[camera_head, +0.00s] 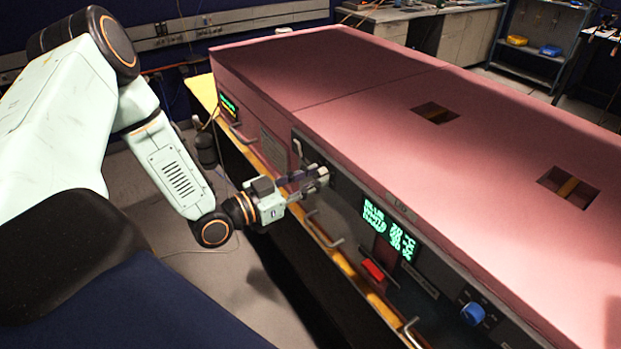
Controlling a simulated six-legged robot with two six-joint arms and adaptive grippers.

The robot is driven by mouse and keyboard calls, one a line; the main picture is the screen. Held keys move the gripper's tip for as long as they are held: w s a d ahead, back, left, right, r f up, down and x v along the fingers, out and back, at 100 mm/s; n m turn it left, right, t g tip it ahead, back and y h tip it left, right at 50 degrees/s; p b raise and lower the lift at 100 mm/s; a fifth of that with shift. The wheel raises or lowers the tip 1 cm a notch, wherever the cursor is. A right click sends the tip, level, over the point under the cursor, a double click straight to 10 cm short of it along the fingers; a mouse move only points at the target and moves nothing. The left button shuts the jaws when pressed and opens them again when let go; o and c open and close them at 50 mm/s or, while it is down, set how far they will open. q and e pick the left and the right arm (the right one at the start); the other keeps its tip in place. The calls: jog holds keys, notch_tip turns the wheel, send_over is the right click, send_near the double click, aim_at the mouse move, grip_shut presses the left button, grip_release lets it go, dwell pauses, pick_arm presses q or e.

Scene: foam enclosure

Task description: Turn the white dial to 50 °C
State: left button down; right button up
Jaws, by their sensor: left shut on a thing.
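My left gripper (312,182) reaches in from the left to the front panel of the pink foam enclosure (340,75). Its fingers are shut at the panel, on what appears to be the white dial. The fingers cover the dial almost wholly, so its pointer and angle cannot be seen. A display (388,229) with green text sits on the panel to the right of the gripper. It has a line for blue and one below it, with values in °C too small to read surely. My right gripper is not in view.
Metal handles (323,230) stick out along the front edge near my gripper. A second green display (228,104) is at the far left end.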

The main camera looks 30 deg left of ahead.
pick_arm(q)
jog(key=shift+s+f+m, duration=0.1)
jog(key=shift+f+m, duration=0.1)
jog(key=shift+m, duration=0.3)
jog(key=c, duration=1.1)
grip_release()
jog(key=shift+r, duration=0.1)
